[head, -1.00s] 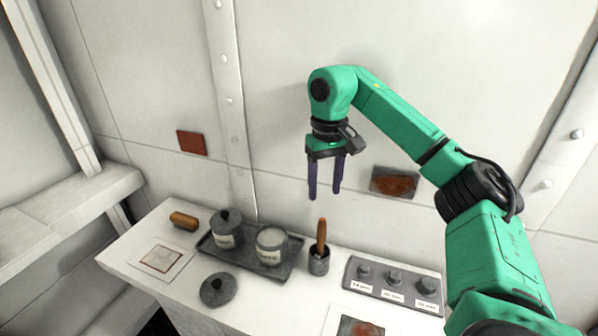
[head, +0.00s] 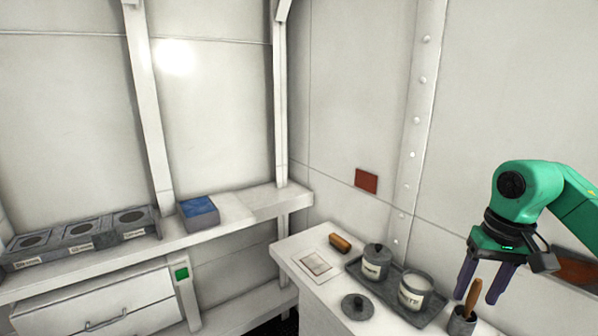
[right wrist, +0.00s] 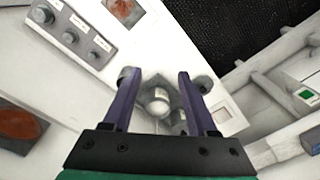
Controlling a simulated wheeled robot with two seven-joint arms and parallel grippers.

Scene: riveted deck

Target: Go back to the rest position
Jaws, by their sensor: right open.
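My right gripper (head: 484,285) is open and empty in the head view, with its two purple fingers pointing down over the right end of the white bench (head: 300,262). Its fingers appear close to a wooden-handled tool (head: 472,297) in a dark cup (head: 462,320); I cannot tell whether they touch it. My left gripper is not in view.
A dark tray (head: 400,305) holds a lidded pot (head: 375,262) and an open pot (head: 414,292). A loose lid (head: 360,306) and a wooden-topped piece (head: 340,243) lie nearby. A shelf at left carries a blue-topped box (head: 198,213). A wall stands behind the bench.

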